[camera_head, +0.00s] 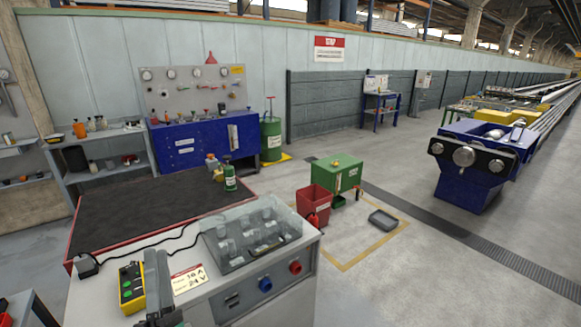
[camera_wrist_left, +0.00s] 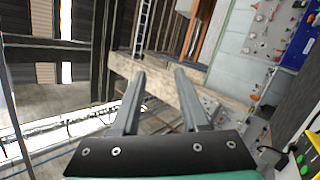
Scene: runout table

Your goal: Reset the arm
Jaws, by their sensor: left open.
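My left gripper (camera_head: 157,254) shows at the bottom left of the head view, pointing up in front of the grey cabinet with the control box. In the left wrist view its two grey fingers (camera_wrist_left: 159,73) stand apart with nothing between them. The wrist is turned, so that view looks sideways across the hall at the roof and walls. My right gripper is in neither view.
A yellow control box (camera_head: 131,287) sits just left of my left gripper on the grey cabinet (camera_head: 200,312). A clear-covered tray (camera_head: 252,236) is to its right. A dark-topped bench (camera_head: 130,215) lies behind. Open floor (camera_head: 420,280) is at the right.

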